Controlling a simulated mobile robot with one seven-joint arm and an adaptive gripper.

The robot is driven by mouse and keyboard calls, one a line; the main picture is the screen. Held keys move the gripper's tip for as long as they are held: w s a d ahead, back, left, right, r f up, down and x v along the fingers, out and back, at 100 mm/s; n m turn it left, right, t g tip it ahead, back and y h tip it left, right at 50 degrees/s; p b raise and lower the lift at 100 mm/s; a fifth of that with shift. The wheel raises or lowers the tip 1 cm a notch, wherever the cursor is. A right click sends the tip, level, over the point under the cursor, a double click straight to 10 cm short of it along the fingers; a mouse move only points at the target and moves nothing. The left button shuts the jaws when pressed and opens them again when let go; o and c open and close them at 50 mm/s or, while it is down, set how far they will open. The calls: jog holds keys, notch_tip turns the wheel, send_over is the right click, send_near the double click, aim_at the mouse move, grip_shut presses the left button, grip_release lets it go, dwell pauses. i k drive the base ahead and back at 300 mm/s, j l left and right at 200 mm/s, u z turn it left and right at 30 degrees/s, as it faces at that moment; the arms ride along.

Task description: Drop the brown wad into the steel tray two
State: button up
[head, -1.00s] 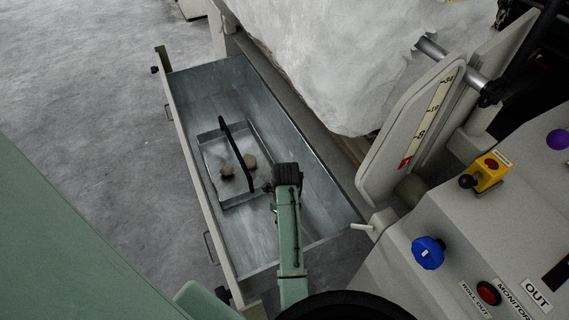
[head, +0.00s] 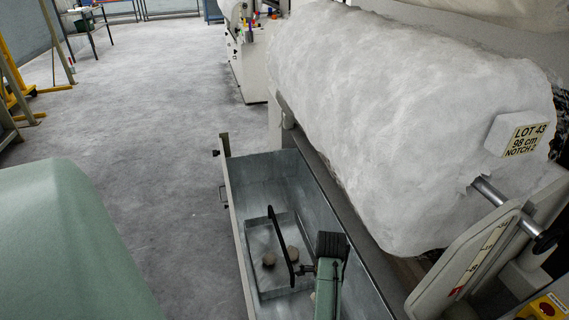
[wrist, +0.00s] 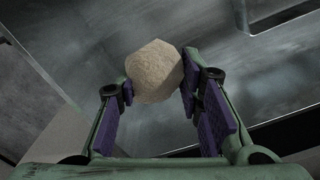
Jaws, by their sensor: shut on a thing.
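My gripper (wrist: 154,88) is shut on a pale brown, rough, rounded wad (wrist: 153,72), held between its purple pads in the wrist view. Metal surfaces lie behind it. In the head view, a shallow square steel tray (head: 255,228) with a black bar arching over it sits inside a long steel drawer. Two small brown lumps show there, one (head: 268,261) left of the bar and one (head: 292,256) right of it, near my arm's dark end. I cannot tell whether the right lump is the held wad. My fingers are mostly hidden in the head view.
The open drawer (head: 232,215) has raised walls around the tray. A large white fibre roll (head: 400,120) overhangs its right side. A machine plate with a scale (head: 475,262) stands at the right. Bare floor (head: 150,110) is open on the left.

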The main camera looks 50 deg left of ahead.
aim_at(303, 254)
jog(key=k+j+z, duration=0.15)
jog(key=j, duration=0.2)
jog(key=j+z, duration=0.15)
jog(key=j, duration=0.2)
jog(key=j+z, duration=0.15)
jog(key=j, duration=0.2)
jog(key=k+j+z, duration=0.1)
jog(key=j, duration=0.25)
jog(key=j+z, duration=0.15)
jog(key=j, duration=0.35)
jog(key=k+j+z, duration=0.2)
jog(key=j, duration=0.25)
jog(key=j+z, duration=0.15)
jog(key=j, duration=0.35)
jog(key=k+j+z, duration=0.15)
jog(key=j, duration=0.3)
jog(key=j+z, duration=0.15)
jog(key=j, duration=0.25)
jog(key=i, duration=0.05)
